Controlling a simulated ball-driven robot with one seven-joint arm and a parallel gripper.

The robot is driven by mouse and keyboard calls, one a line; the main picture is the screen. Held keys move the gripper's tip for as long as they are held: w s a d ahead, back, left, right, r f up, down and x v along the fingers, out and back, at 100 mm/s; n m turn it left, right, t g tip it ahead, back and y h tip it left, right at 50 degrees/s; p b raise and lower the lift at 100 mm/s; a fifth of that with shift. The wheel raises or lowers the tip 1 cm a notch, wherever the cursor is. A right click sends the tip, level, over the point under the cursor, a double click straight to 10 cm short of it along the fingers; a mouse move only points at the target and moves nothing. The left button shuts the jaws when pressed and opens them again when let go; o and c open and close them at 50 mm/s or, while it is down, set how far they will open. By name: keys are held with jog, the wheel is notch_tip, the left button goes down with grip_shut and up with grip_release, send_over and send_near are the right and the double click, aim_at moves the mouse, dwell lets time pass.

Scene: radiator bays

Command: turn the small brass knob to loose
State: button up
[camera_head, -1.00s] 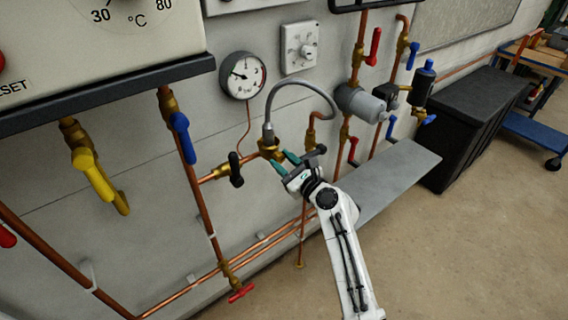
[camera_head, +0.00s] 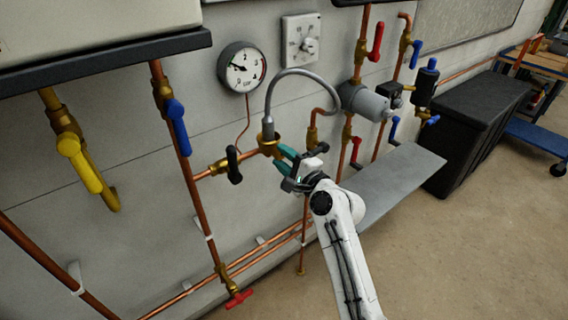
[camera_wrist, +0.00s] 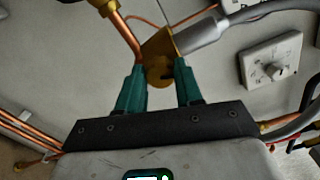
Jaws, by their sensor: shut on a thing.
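The small brass knob (camera_wrist: 159,74) sits on the brass fitting where a grey braided hose meets a copper pipe. In the wrist view it lies between the two green fingertips of my gripper (camera_wrist: 159,70), which are shut on its sides. A dark slot or mark shows on the knob's face. In the head view my gripper (camera_head: 284,160) reaches the lower right side of the brass fitting (camera_head: 268,143), and its green fingers hide the knob there. The knob's exact angle cannot be told.
A black lever (camera_head: 234,165) stands close left of the fitting. The grey hose (camera_head: 303,72) arches above my gripper. A round gauge (camera_head: 242,67) and a white dial plate (camera_head: 301,40) are on the wall. A grey shelf (camera_head: 398,180) lies to the right.

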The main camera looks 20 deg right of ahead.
jog(key=n+b, duration=0.1)
jog(key=n, duration=0.1)
jog(key=n+b, duration=0.3)
jog(key=shift+f+n, duration=0.3)
jog(key=shift+f, duration=0.05)
jog(key=n+b, duration=0.4)
jog(key=n, duration=0.1)
jog(key=shift+f, duration=0.1)
jog(key=shift+d+n+b, duration=0.1)
jog(key=shift+n+b, duration=3.6)
jog(key=shift+n, duration=1.7)
jog(key=o, duration=1)
jog(key=shift+d+r, duration=0.1)
jog(key=shift+r, duration=0.1)
jog(key=v, duration=1)
jog(key=shift+s, duration=0.35)
